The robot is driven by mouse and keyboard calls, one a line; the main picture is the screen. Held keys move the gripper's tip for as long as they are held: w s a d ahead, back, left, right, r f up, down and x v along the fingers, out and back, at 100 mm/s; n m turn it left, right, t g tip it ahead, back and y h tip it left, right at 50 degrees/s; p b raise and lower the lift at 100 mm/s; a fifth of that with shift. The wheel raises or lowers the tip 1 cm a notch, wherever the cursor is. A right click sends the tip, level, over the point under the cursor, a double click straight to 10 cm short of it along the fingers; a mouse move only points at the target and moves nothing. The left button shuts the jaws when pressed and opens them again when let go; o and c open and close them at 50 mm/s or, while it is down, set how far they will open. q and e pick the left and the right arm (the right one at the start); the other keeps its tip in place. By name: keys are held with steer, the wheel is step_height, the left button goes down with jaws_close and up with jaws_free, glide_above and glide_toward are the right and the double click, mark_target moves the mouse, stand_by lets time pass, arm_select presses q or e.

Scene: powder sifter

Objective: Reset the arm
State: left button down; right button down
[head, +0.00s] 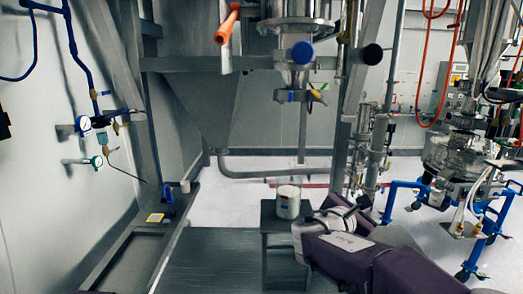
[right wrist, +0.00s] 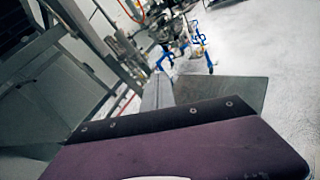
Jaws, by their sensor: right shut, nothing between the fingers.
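My right arm reaches in from the lower right of the head view, a purple link with a pale wrist end (head: 322,224) beside a small dark stand. My right gripper (right wrist: 160,94) is shut and empty; in the right wrist view its purple and black housing fills the lower part. The fingertips cannot be made out in the head view. My left gripper is not in view. A white can (head: 288,203) stands upright on the small dark stand (head: 268,222), close to the left of the right wrist end. I cannot tell whether they touch.
A large grey hopper frame (head: 205,110) rises behind, with an orange handle (head: 227,26). A dark metal tray ledge (head: 135,262) runs along the left wall. Blue-legged equipment (head: 403,190) stands at the right. Pale floor (head: 235,180) is open behind the stand.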

steer(key=s+d+f+m+g+y, duration=0.1)
steer(key=s+d+f+m+g, duration=0.2)
steer(key=f, duration=0.4)
steer(key=s+d+f+m+g+y, duration=0.1)
steer(key=s+d+f+m+g, duration=0.15)
steer(key=s+f, duration=0.35)
steer(key=s+a+f+m+g+y, duration=0.35)
steer(key=s+f+m, duration=0.25)
steer(key=s+f, duration=0.5)
steer(key=s+a+f+m+g+y, duration=0.1)
steer(key=a+f+m+y, duration=0.5)
steer(key=m, duration=0.6)
steer(key=s+a+f, duration=0.1)
steer(key=a+f, duration=0.1)
steer(key=a, duration=0.1)
steer(key=shift+s+a+b, duration=0.25)
steer(key=shift+s+b, duration=0.1)
steer(key=shift+s, duration=0.05)
